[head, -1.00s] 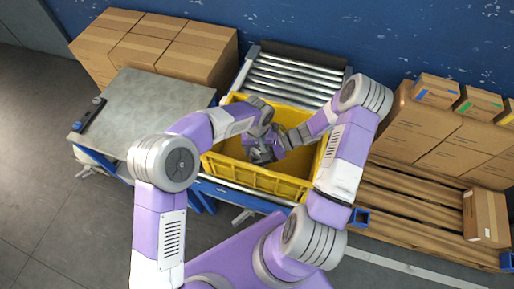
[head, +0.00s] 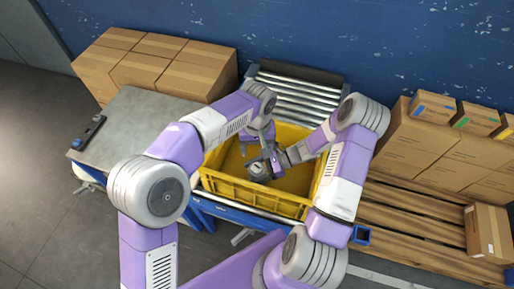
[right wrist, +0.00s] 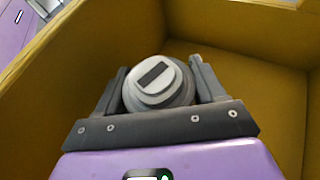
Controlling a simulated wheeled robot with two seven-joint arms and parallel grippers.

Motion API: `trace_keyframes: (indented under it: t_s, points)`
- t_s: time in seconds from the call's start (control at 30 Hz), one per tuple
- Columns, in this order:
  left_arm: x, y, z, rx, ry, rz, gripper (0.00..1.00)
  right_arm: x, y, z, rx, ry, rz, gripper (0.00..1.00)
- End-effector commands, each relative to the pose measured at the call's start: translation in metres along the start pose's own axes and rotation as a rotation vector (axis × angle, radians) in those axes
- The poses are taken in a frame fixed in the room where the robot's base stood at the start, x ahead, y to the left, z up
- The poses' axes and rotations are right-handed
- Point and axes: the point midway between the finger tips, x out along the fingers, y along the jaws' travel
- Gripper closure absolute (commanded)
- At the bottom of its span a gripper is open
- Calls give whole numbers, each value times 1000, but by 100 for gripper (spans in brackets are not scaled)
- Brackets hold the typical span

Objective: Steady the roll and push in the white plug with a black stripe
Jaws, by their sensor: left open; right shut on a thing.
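The roll is a grey round piece (head: 258,172) low inside the yellow crate in the head view. In the right wrist view the roll (right wrist: 165,66) sits between the two dark fingers of my right gripper (right wrist: 160,88). The white plug with a black stripe (right wrist: 157,88) shows on its near end, as a pale stepped disc facing the camera. My right gripper (head: 273,162) is shut on the roll. My left gripper (head: 259,146) is open, above and behind the roll in the head view, apart from the plug's face. How deep the plug sits cannot be told.
The yellow crate (head: 250,198) has high walls around both grippers; its floor looks otherwise empty. A roller conveyor (head: 295,97) lies behind it. A grey table (head: 140,125) stands left. Cartons (head: 160,68) stand back left, and more cartons (head: 440,130) and a pallet (head: 400,210) right.

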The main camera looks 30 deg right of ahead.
Motion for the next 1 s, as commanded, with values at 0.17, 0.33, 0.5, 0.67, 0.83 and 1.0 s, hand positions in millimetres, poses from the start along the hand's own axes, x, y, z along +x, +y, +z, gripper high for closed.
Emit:
trace_keyframes:
  t_s: [0.17, 0.33, 0.5, 0.67, 0.83, 1.0]
  points:
    - [0, 0, 0, -1, 0, -1, 32, 0, 0, 0, 0, 1, -1, 75]
    - [1, 0, 0, -1, 0, -1, 32, 0, 0, 0, 0, 1, -1, 9]
    - [1, 0, 0, -1, 0, -1, 32, 0, 0, 0, 0, 1, -1, 1]
    - [0, 0, 0, -1, 0, -1, 32, -1, 0, 0, 0, 1, -1, 1]
    - [-4, 0, 0, -1, 0, -1, 32, -18, -1, 0, 0, 3, -4, 1]
    - [-10, 0, 0, -1, 0, -1, 32, -48, -1, 1, -1, 3, -5, 1]
